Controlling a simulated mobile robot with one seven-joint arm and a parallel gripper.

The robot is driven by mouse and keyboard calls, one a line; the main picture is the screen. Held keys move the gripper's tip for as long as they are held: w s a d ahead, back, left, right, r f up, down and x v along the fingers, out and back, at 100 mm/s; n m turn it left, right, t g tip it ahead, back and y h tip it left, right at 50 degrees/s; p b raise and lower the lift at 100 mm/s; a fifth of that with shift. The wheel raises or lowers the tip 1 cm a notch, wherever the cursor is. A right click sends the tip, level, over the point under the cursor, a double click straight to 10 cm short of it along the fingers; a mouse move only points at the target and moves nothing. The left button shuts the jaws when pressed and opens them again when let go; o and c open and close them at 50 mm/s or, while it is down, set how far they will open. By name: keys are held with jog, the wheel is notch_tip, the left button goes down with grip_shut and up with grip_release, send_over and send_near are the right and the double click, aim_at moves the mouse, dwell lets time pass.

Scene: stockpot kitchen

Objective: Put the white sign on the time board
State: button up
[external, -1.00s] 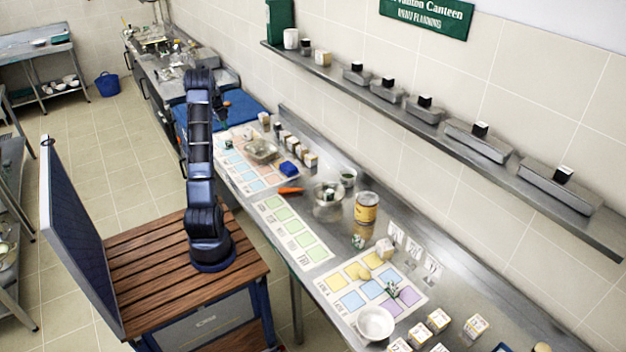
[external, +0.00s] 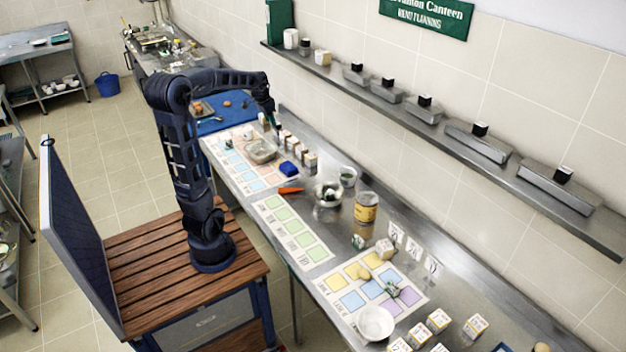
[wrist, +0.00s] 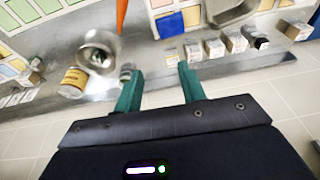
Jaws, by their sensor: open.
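Three printed boards lie on the steel counter: a far one with blue and orange cells (external: 228,160), a middle one with green cells (external: 287,232), and a near one with yellow, blue and purple cells (external: 352,298). Their print is too small to tell which is the time board. Three small white cards (external: 414,248) stand or lie behind the near board; I cannot tell if one is the white sign. My gripper (external: 276,128) is open and empty above the back of the counter, near the far board. Its green fingers (wrist: 160,80) show apart in the wrist view.
A row of small boxes (external: 297,150), a blue block (external: 289,168), an orange item (external: 290,190), a steel bowl (external: 327,193) and a yellow jar (external: 366,207) crowd the counter. A white bowl (external: 375,323) stands nearer. A wall shelf (external: 470,145) runs above.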

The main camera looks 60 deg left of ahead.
jog(key=s+d+r, duration=0.1)
jog(key=s+d, duration=0.3)
jog(key=d, duration=0.4)
jog(key=s+d+r, duration=0.1)
jog(key=s+d, duration=0.3)
jog(key=d, duration=0.4)
jog(key=s+d+f+t, duration=0.1)
jog(key=s+d+f, duration=0.2)
jog(key=s+d, duration=0.7)
jog(key=s, duration=0.2)
jog(key=shift+s+f+t, duration=0.3)
jog(key=shift+s+f, duration=0.05)
jog(key=shift+f, duration=0.05)
